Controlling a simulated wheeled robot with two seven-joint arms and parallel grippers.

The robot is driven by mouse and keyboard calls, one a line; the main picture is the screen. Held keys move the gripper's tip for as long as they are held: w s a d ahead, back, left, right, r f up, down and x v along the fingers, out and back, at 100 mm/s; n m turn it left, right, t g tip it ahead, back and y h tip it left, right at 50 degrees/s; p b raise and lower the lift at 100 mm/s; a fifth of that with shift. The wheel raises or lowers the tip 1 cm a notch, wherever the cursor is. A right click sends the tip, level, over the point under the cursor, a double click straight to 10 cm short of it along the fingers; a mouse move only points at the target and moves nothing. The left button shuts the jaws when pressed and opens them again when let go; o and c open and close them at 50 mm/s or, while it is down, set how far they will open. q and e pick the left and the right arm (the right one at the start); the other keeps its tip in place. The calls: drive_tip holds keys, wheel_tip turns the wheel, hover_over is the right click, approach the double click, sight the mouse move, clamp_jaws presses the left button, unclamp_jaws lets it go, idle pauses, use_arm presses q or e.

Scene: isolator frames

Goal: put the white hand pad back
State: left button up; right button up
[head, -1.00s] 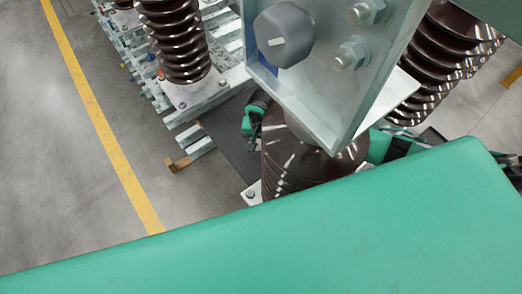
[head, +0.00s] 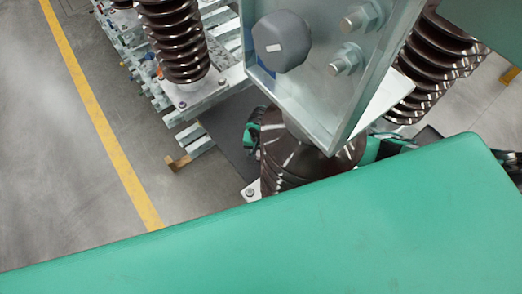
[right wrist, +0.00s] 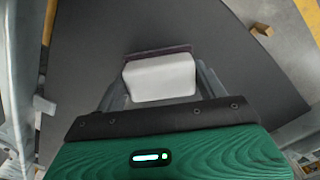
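In the right wrist view my right gripper (right wrist: 160,84) has a grey finger on each side of a white block-shaped pad (right wrist: 160,78), and it appears shut on it. A thin dark purplish-brown strip shows along the pad's far edge. In the head view the pad is not visible. A green and black part of my left arm (head: 252,132) shows left of the brown ribbed insulator, but its fingertips cannot be made out. A green part of my right arm (head: 382,147) shows right of the insulator; its gripper is hidden.
A brown insulator (head: 290,165) stands in the middle, under a galvanized bracket (head: 325,100) with bolts and a dark grey cap (head: 282,42). More insulators (head: 175,40) stand behind. Dark matting (right wrist: 75,75) lies below the right gripper. Floor with a yellow line (head: 100,125) is clear at left.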

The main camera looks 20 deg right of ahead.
drive_tip(key=o, duration=0.3)
drive_tip(key=shift+o, duration=0.2)
drive_tip(key=shift+r, duration=0.15)
wheel_tip(320, 180, up, 12)
drive_tip(key=b, duration=0.1)
idle(0.5)
